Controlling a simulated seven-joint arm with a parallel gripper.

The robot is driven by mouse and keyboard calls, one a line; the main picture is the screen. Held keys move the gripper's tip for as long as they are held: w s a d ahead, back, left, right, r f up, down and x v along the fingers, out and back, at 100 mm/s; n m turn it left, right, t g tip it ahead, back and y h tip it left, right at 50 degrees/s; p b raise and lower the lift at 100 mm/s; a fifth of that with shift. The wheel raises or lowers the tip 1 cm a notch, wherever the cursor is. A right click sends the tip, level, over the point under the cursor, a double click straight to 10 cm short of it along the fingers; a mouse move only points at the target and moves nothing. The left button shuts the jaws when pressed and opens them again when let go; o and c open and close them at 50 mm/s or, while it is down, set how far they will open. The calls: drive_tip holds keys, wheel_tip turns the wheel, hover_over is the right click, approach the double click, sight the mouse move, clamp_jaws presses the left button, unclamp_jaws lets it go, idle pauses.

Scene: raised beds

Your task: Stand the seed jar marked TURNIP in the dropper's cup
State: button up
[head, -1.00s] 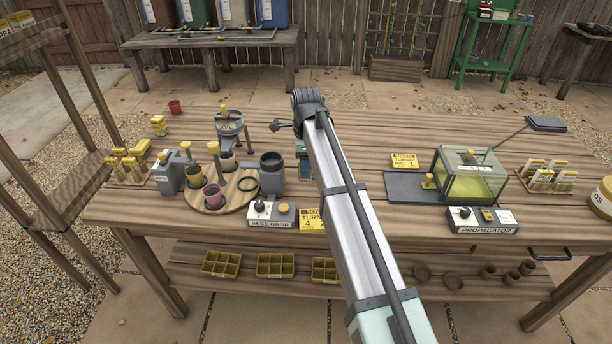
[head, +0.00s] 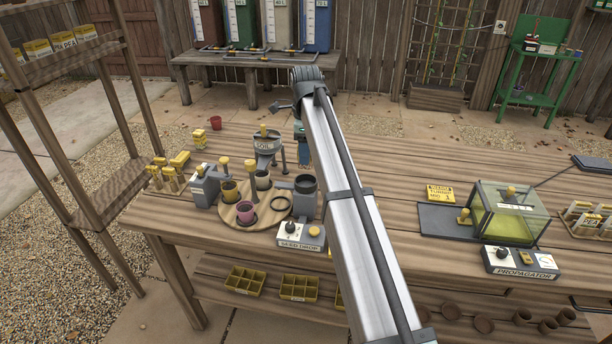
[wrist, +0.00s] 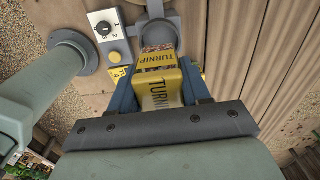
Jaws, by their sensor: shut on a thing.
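In the wrist view, my gripper (wrist: 160,80) is shut on the TURNIP seed jar (wrist: 157,62), which has yellow labels reading TURNIP and a patch of coloured seeds showing at its far end. The jar's far end overlaps a round grey part (wrist: 171,23) of the dropper; I cannot tell whether it is inside or only in front of it. In the head view, the dropper's dark cup (head: 305,187) stands at the right of the round wooden turntable (head: 232,215).
The SEED DROP box (head: 301,236) with its dial stands in front of the cup. A soil hopper (head: 266,145) and pots crowd the turntable area. A propagator (head: 508,212) and a yellow TURNIP sign (head: 440,193) are to the right.

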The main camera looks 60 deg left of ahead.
drive_tip(key=shift+f, duration=3.7)
drive_tip(key=shift+f, duration=0.1)
drive_tip(key=o, duration=1.1)
wheel_tip(320, 180, up, 12)
drive_tip(key=shift+r, duration=0.1)
